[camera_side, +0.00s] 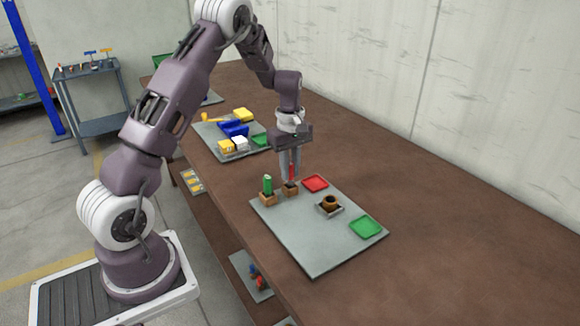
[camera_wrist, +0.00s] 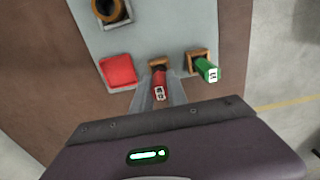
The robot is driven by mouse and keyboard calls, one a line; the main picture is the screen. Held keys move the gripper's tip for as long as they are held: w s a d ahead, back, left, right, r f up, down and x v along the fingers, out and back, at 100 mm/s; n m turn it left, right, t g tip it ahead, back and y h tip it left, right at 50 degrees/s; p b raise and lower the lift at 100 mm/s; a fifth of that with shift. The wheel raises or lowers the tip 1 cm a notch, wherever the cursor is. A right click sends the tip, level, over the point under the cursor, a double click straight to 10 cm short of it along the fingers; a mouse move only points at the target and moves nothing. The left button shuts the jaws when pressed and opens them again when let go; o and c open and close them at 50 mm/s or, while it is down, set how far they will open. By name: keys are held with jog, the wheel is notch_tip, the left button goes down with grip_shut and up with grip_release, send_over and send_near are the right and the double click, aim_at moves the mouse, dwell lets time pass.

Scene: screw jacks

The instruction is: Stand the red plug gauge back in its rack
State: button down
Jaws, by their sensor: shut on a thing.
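The red plug gauge (camera_side: 292,172) is upright between the fingers of my gripper (camera_side: 290,176). In the wrist view the red gauge (camera_wrist: 159,85) shows its pale marked end, with my gripper's fingers (camera_wrist: 158,92) shut on either side of it. A small wooden rack block (camera_side: 291,189) is directly below the gauge; it also shows in the wrist view (camera_wrist: 158,62). The fingers hide much of the gauge, and I cannot tell how far its lower end is in the block. A green plug gauge (camera_side: 267,184) stands in a neighbouring wooden block (camera_side: 267,199), tilted slightly.
A red tray (camera_side: 315,184) lies close beside the rack block. A brown ring (camera_side: 330,202) sits in a grey holder, and a green tray (camera_side: 365,227) lies farther right. All are on a grey plate (camera_side: 305,248). Another board (camera_side: 207,131) with blue and yellow parts is behind.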

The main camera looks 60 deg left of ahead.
jog(key=shift+f, duration=0.95)
jog(key=c, duration=1.2)
grip_release()
jog(key=shift+c, duration=0.2)
notch_tip(320, 180, up, 7)
jog(key=shift+r, duration=0.1)
